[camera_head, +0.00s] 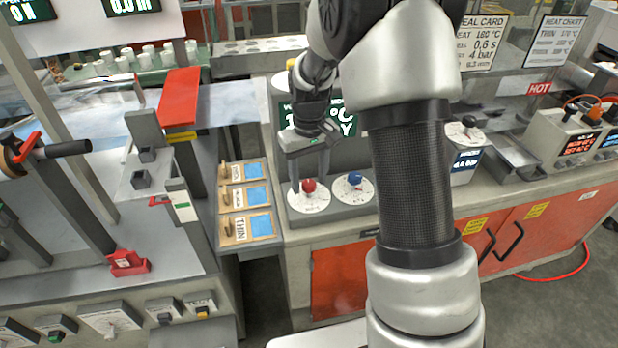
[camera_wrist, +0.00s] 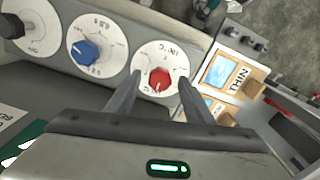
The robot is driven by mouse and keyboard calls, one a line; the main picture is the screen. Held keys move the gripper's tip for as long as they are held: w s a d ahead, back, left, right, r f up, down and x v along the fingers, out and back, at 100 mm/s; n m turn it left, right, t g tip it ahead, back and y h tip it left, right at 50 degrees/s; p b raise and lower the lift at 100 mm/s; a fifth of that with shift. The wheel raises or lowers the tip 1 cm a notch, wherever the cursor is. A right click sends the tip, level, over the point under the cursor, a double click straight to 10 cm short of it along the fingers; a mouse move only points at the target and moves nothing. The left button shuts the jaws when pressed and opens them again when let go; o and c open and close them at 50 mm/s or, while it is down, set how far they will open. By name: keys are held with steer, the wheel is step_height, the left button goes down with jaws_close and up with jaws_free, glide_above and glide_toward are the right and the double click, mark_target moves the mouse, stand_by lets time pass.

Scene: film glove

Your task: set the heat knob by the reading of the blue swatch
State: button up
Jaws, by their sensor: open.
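The red knob (camera_head: 309,186) sits on a white round dial on the grey console; its dial in the wrist view shows °C marks around the red knob (camera_wrist: 160,79). My gripper (camera_head: 308,179) is open above this dial, its fingertips (camera_wrist: 160,77) on either side of the red knob; I cannot tell whether they touch it. Three wooden cards with blue swatches lie left of the console: a top one (camera_head: 254,171), a middle one (camera_head: 257,195) and a front one (camera_head: 261,225) labelled THIN (camera_wrist: 220,72). The green display (camera_head: 348,126) reads °C, its digits partly hidden by my gripper.
A blue knob (camera_head: 354,180) with a seconds dial stands right of the red one. A heat chart (camera_head: 556,42) and a seal card (camera_head: 482,42) hang at the back right. A red bar (camera_head: 180,97) and a press stand left.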

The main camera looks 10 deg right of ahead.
steer(key=c, duration=1.1)
steer(key=shift+o, duration=0.3)
